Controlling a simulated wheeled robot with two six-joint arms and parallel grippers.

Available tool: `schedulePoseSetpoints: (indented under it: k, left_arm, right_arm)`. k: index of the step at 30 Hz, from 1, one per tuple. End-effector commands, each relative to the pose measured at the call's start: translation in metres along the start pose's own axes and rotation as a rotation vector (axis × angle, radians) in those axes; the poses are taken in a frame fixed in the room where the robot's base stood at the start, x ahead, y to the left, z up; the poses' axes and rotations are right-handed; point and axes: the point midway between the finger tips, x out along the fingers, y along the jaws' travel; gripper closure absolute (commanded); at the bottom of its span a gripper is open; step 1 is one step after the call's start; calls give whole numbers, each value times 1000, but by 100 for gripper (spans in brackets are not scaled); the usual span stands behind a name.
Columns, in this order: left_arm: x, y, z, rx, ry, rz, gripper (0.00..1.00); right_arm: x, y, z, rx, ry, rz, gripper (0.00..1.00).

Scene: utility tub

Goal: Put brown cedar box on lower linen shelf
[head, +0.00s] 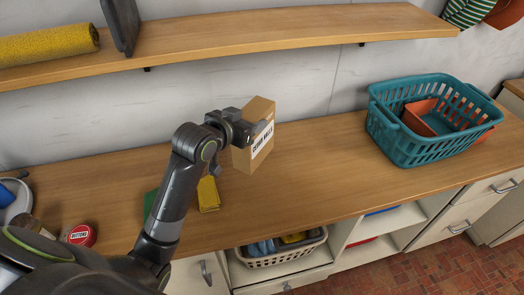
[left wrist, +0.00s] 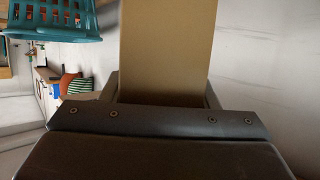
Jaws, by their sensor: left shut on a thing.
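The brown cedar box (head: 258,140), with a white label reading roughly "CEDAR BALLS", is upright in my left gripper (head: 243,130). The gripper is shut on its left side. The box is by the back of the wooden counter; I cannot tell whether its bottom touches the counter. In the left wrist view the box (left wrist: 168,45) is a plain tan face between the fingers. A wooden wall shelf (head: 250,36) runs above the counter; open shelf bays (head: 385,222) are below it. I cannot tell which is the lower linen shelf. My right gripper is not in view.
A teal basket (head: 412,148) with orange things stands at the counter's right. A yellow roll (head: 48,44) and a dark upright object (head: 121,24) are on the wall shelf. A yellow item (head: 208,194) and a red-lidded tin (head: 81,236) are at left. The counter's middle is clear.

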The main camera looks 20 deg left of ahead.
Motion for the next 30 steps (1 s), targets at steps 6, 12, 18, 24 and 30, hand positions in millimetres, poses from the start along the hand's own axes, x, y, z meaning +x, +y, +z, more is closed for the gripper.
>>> schedulePoseSetpoints:
  k: [6, 12, 18, 24, 30]
  left_arm:
    - [12, 0, 30, 0, 1, -1, 90]
    - [22, 1, 53, -2, -1, -1, 90]
    - [28, 1, 67, 0, 3, -2, 90]
    - [27, 0, 67, 1, 4, -2, 90]
    - [28, 0, 70, 1, 1, -2, 36]
  right_arm:
    - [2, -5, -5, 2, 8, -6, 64]
    - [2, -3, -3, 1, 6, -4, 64]
    - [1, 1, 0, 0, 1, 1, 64]
    - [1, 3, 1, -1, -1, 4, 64]
    - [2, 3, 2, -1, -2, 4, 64]
